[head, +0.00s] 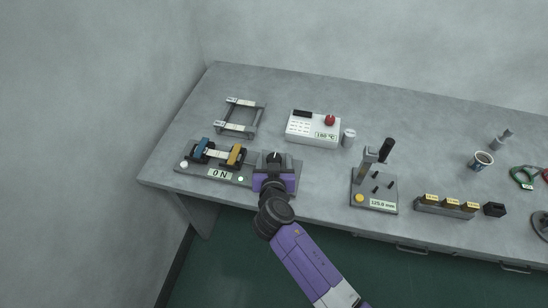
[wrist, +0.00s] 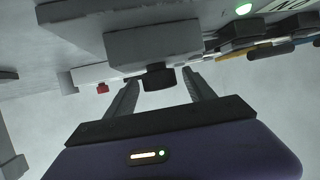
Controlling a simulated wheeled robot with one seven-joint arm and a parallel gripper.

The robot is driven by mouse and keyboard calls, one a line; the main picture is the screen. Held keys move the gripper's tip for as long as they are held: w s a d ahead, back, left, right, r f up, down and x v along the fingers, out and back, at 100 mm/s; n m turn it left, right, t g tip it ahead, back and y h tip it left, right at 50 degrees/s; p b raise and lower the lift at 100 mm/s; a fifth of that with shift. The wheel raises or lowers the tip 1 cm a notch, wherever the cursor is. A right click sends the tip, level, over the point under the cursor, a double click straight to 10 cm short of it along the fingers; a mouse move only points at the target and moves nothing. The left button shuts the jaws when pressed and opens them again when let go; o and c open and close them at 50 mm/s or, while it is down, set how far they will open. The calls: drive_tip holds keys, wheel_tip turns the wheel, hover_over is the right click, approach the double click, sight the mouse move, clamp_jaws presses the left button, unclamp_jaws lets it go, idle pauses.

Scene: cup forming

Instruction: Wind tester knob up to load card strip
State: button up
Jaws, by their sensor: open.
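The tester (head: 203,172) lies along the front left edge of the table, and its display (head: 220,174) reads 0 N. Its blue clamp (head: 200,151) and yellow clamp (head: 236,156) stand apart with the pale card strip (head: 217,154) between them. My gripper (head: 274,170) is at the tester's right end and hides part of it. In the wrist view the dark knob (wrist: 158,77) sticks out from a grey block (wrist: 153,45). The open fingers of my gripper (wrist: 162,85) stand on either side of the knob, with gaps visible.
Behind the tester are a metal rack (head: 240,117) and a white control box (head: 313,129) with a red button. A small grey cylinder (head: 348,138) stands beside the box.

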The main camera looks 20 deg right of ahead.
drive_tip(key=shift+w+d+f, duration=0.1)
drive_tip(key=shift+w, duration=0.15)
clamp_jaws()
drive_tip(key=shift+f+b, duration=0.2)
drive_tip(key=shift+b, duration=0.6)
